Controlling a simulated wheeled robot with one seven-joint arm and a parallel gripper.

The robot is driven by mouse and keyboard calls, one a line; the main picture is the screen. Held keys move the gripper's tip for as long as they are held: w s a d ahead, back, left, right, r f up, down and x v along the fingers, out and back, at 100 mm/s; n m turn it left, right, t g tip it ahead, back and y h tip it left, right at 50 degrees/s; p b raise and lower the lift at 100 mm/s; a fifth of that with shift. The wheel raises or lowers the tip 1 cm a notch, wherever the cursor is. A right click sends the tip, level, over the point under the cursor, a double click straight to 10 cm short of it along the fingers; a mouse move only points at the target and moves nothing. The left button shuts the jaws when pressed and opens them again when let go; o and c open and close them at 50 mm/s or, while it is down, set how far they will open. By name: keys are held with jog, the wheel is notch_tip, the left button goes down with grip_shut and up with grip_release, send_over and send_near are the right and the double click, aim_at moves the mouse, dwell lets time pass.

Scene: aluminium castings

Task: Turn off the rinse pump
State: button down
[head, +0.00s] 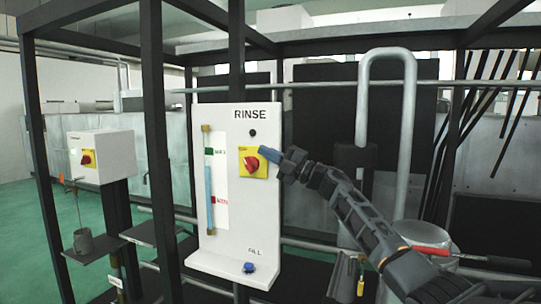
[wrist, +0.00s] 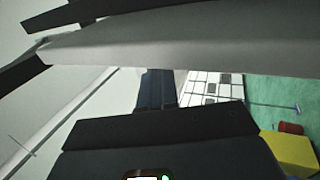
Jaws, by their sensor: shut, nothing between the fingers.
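The white RINSE panel (head: 232,225) stands in the middle of the head view. Its rotary switch has a red knob (head: 252,164) on a yellow plate (head: 262,172). The knob looks slanted, but its exact setting is too small to read. My gripper (head: 268,154) comes in from the right, its blue fingertips shut and empty, just right of the knob. I cannot tell whether they touch it. In the wrist view the shut fingers (wrist: 156,88) point away from the camera. A yellow block (wrist: 290,152) with a red part (wrist: 291,128) shows at the right edge.
A black button (head: 252,133) sits above the switch, a level tube (head: 209,185) left of it, and a blue FILL knob (head: 249,267) below. Dark frame posts (head: 158,150) stand left. Another white box (head: 100,158) with a red switch is farther left. A bent grey pipe (head: 409,120) rises right.

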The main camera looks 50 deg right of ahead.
jog(key=s+d+r+b, duration=0.1)
jog(key=s+d+r, duration=0.2)
jog(key=s+r, duration=0.2)
jog(key=s, duration=0.3)
jog(key=shift+s+r, duration=0.15)
jog(key=shift+s, duration=0.2)
jog(key=shift+d, duration=0.1)
